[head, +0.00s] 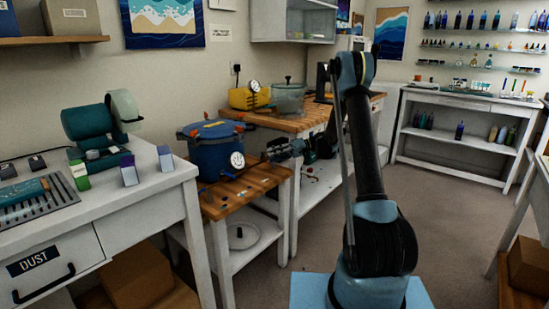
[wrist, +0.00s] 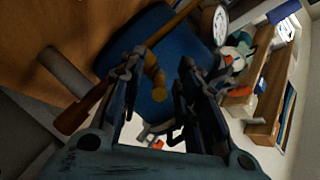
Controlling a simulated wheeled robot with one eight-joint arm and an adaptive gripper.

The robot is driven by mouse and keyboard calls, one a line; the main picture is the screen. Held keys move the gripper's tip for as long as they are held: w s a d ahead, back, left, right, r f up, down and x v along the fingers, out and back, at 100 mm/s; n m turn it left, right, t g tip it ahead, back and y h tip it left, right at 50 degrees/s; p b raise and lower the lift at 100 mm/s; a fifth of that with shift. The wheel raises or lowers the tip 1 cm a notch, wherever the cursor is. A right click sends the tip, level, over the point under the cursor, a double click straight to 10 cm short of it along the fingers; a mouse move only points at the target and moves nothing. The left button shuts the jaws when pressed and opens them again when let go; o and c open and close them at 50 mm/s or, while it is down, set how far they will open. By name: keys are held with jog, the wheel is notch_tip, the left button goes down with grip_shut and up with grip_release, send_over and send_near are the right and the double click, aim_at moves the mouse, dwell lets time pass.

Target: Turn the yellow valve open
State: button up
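A blue pressure pot (head: 215,155) with a lid and a round white gauge (head: 237,160) stands on a small wooden-topped cart. My gripper (head: 297,147) is to the right of the pot in the head view, level with its side. In the wrist view the blue pot body (wrist: 133,38) and the gauge (wrist: 220,25) lie beyond the fingers. A dull yellow part, which looks like the valve (wrist: 154,80), shows in the gap between my open fingers (wrist: 160,72). I cannot tell whether a finger touches it. The valve is not clear in the head view.
The cart top (head: 262,176) carries small items near the pot. A wooden bench (head: 310,118) behind holds a yellow tank (head: 247,97) and a clear pot (head: 288,98). A white table (head: 150,188) stands at left. Open floor (head: 440,220) lies to the right.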

jog(key=v, duration=1.2)
